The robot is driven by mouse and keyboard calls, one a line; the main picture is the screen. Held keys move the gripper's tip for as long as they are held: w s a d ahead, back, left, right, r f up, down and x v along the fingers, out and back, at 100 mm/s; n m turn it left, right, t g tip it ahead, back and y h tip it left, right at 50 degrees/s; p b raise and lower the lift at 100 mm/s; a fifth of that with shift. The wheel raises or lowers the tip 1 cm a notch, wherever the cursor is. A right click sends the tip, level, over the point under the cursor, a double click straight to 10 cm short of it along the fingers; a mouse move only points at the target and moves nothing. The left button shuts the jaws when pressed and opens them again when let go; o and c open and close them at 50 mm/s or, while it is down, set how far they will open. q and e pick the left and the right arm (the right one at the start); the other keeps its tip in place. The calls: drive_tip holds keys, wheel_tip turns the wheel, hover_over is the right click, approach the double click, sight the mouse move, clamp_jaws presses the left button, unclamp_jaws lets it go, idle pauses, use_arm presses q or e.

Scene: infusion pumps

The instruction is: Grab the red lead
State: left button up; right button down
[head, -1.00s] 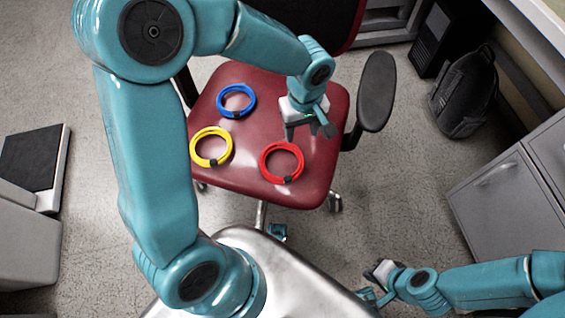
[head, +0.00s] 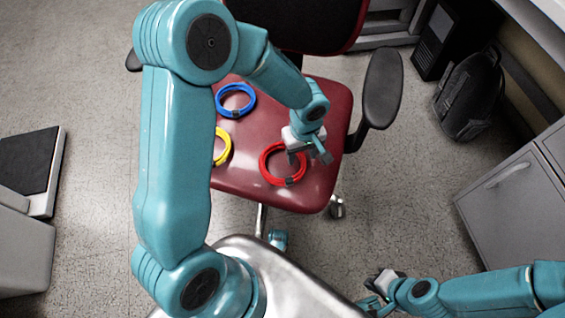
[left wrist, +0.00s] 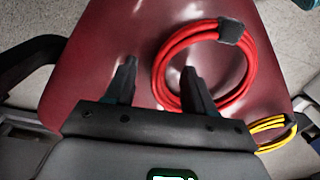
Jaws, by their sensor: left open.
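The red lead (head: 268,172) is a coiled ring with a dark tie, lying on the dark red chair seat (head: 240,178). My left gripper (head: 308,161) is open over the coil's upper right side in the head view. In the left wrist view the red lead (left wrist: 252,75) shows whole, and my left gripper (left wrist: 158,80) has one finger over the coil's inside and the other outside it, so the coil's side runs between them. I cannot tell how far above the seat the fingertips are. My right gripper (head: 376,292) is low, away from the chair; its jaws are too small to judge.
A blue coil (head: 236,113) and a yellow coil (head: 228,146), partly behind my left arm, lie on the same seat. The chair's armrest (head: 382,88) stands right of my left gripper. A backpack (head: 468,95) and a cabinet (head: 515,205) are at the right.

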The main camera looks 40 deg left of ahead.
use_arm(q)
clamp_jaws()
drive_tip(key=shift+r, duration=0.1)
